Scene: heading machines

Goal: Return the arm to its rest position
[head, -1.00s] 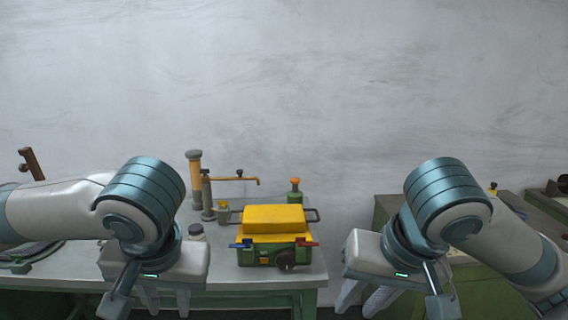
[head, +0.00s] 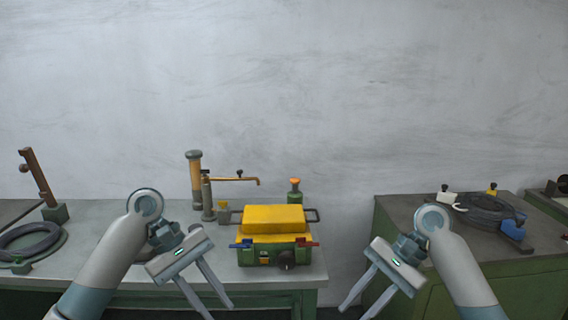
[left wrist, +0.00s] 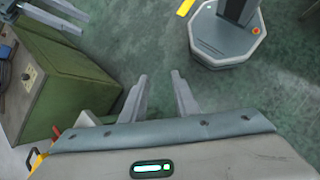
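My left arm enters the head view from the lower left. Its gripper (head: 220,311) hangs in front of the grey bench, pointing down and to the right. Its two fingers stand apart with nothing between them; in the left wrist view the open fingers (left wrist: 158,78) are over bare floor. My right arm enters from the lower right. Its gripper (head: 354,311) points down and to the left, fingers apart and empty, in front of the gap between the benches.
A green and yellow machine (head: 273,254) stands on the grey-topped bench (head: 215,274), with an orange-columned device (head: 195,180) behind. A dark ring (head: 30,238) lies at left. Floor (left wrist: 110,25) below is clear.

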